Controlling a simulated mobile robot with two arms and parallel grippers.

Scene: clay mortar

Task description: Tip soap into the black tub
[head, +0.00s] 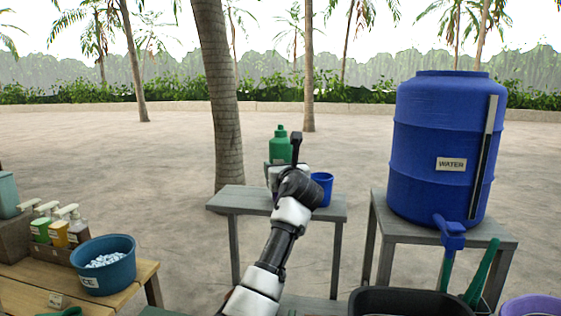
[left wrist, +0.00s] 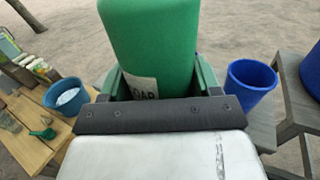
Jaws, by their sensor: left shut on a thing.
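The green soap bottle (head: 280,148) is upright over the small grey table, with its lower part hidden behind my arm. In the left wrist view the bottle (left wrist: 150,40) fills the top middle, and its white label is partly covered. My left gripper (head: 279,168) is shut on the bottle, one finger on each side. I cannot tell whether the bottle touches the table. The black tub (head: 410,292) is at the bottom edge of the head view, right of my arm and cut off by the frame. My right gripper is not in view.
A blue cup (head: 322,186) stands on the small table (head: 240,200), close right of the bottle. A blue water barrel (head: 440,130) with a tap stands further right. A blue basin (head: 103,270) and pump bottles are on the wooden table at left.

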